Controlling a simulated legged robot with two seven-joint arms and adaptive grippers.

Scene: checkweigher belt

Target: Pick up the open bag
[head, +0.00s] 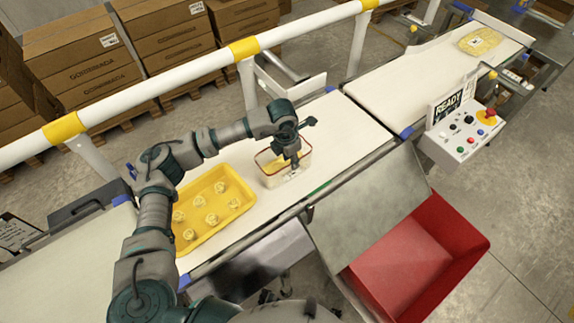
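A clear, open-topped container with a red rim (270,173) stands on the near white belt; it may be a tub rather than a bag, and I cannot tell for sure. My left gripper (293,163) points down at its right part, with the fingertips at or inside the rim. Whether the fingers are open or shut on its wall is too small to tell. A flat yellow see-through pack (479,41) lies on the far belt at the upper right, well away from my gripper. My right gripper does not show.
A yellow tray (199,239) with several pale round pieces sits left of the container. A white guard rail (185,78) runs behind the belt. A grey sloping plate (370,205), a red bin (430,250) and a control box (466,135) stand to the right.

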